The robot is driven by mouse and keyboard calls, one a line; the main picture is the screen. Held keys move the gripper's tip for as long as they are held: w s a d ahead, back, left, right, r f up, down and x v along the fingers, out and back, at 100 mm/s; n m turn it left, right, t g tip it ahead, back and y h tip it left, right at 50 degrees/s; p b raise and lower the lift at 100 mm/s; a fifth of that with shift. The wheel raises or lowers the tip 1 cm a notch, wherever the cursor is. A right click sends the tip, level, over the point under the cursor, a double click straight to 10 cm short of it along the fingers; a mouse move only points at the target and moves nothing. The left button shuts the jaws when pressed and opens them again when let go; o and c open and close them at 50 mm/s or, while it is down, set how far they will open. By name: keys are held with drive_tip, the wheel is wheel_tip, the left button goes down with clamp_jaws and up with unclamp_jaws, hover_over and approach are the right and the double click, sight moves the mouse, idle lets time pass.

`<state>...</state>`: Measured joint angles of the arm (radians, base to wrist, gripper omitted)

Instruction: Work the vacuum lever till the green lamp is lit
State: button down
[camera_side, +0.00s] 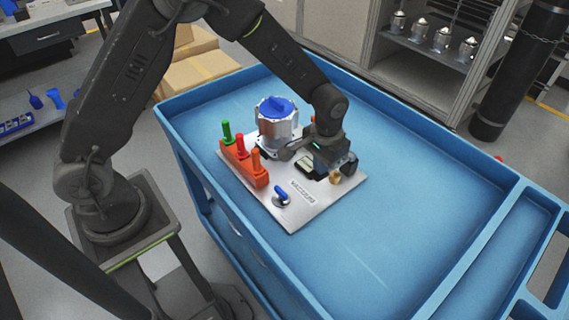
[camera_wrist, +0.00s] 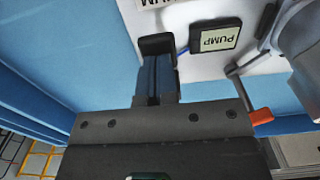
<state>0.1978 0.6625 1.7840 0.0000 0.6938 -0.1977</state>
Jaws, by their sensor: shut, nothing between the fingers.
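A small blue lever (camera_side: 281,194) on a round base sits near the front of the pale plate (camera_side: 295,217), beside the VACUUM label (camera_side: 302,191). I take it to be the vacuum lever. My gripper (camera_side: 322,174) is low over the plate's right part, right of the lever and apart from it. In the wrist view my gripper's fingers (camera_wrist: 156,47) are shut and empty, near the PUMP label (camera_wrist: 216,39). The lever is not visible there; only part of the VACUUM label (camera_wrist: 157,3) shows. I cannot make out a lit green lamp.
A metal housing (camera_side: 277,128) with a blue cap stands behind my gripper. A red-orange rack (camera_side: 243,166) at left holds green, red and orange handles. An orange-tipped rod (camera_wrist: 262,116) shows in the wrist view. The blue cart top (camera_side: 420,225) is clear at right.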

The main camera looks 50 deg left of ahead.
drive_tip(key=shift+r, duration=2.2)
drive_tip(key=shift+f, duration=0.1)
drive_tip(key=shift+f, duration=3.3)
drive_tip(key=shift+r, duration=3.4)
drive_tip(key=shift+f, duration=0.1)
